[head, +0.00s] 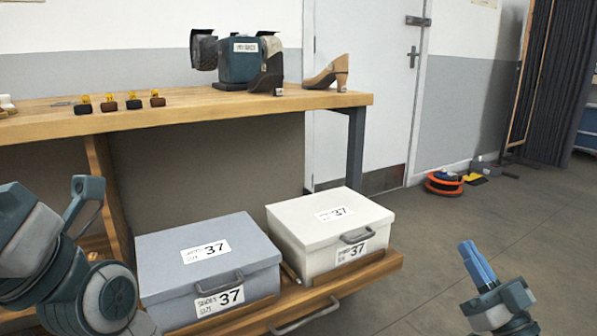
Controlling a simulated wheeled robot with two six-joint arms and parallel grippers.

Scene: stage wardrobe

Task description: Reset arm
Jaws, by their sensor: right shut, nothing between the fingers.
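My right gripper (474,250) is at the lower right, over the open floor, with its blue fingers pointing up. The fingers are together and nothing is between them. It is apart from the boxes and the bench. My left arm is folded at the lower left, close to the grey-blue box. Its fingers do not show in this view.
A grey-blue box (160,253) and a white box (297,228), both labelled 37, sit in a pulled-out drawer (385,264). The wooden bench (200,108) above holds a shoe machine (240,62), a tan heeled shoe (330,73) and several small items. An orange reel (443,183) lies on the floor.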

